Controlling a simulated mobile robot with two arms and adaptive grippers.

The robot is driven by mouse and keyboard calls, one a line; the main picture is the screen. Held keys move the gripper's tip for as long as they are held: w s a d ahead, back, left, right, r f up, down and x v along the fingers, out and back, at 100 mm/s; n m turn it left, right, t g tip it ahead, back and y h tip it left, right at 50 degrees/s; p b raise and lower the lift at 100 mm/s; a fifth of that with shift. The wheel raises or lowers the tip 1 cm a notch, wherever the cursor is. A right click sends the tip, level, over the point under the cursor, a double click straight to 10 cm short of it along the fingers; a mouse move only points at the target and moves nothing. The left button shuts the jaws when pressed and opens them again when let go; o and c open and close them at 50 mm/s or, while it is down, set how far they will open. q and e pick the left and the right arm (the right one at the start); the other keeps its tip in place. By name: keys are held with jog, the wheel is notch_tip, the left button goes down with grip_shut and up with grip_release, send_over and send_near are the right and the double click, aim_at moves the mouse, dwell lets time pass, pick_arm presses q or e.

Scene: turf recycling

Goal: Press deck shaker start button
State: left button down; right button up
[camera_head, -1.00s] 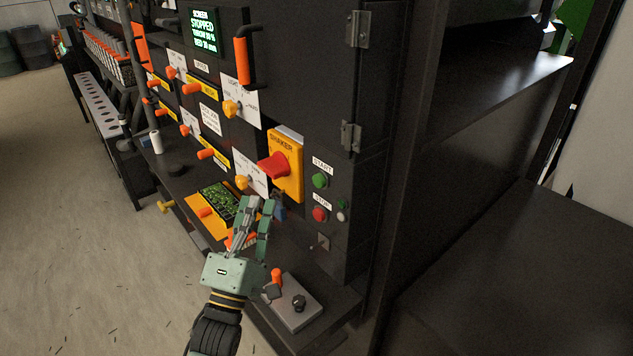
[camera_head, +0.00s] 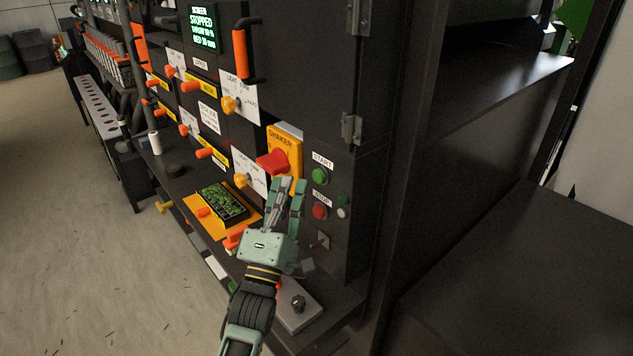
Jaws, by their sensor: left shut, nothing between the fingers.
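The green start button (camera_head: 320,176) is on the dark machine panel under a white START label (camera_head: 322,160). The red stop button (camera_head: 320,212) sits below it under a STOP label. The yellow shaker switch box (camera_head: 287,145) with a red rotary handle (camera_head: 271,163) is left of the start button. The screen (camera_head: 203,27) reads STOPPED. My left gripper (camera_head: 288,183) is shut and empty. Its fingers point up in front of the lower part of the shaker box, left of and slightly below the start button in the picture. My right gripper is not in view.
Small lamps (camera_head: 343,199) sit right of the buttons. Below the panel, a dark ledge holds a yellow tray with a green-lit display (camera_head: 222,202) and a grey plate with a black knob (camera_head: 298,304). Orange levers and yellow knobs (camera_head: 229,105) fill the panel at left.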

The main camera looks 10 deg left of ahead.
pick_arm(q)
jog(key=shift+w+d, duration=0.35)
jog(key=shift+w, duration=0.05)
jog(key=shift+w, duration=0.1)
dwell(1.2)
jog(key=shift+w+d, duration=0.25)
jog(key=shift+w+d+r+b, duration=0.1)
jog(key=shift+w+d+b, duration=0.2)
jog(key=shift+w, duration=0.05)
dwell(0.9)
dwell(0.3)
jog(key=shift+s+a+p, duration=0.45)
jog(key=shift+s+a, duration=0.05)
jog(key=shift+s, duration=0.2)
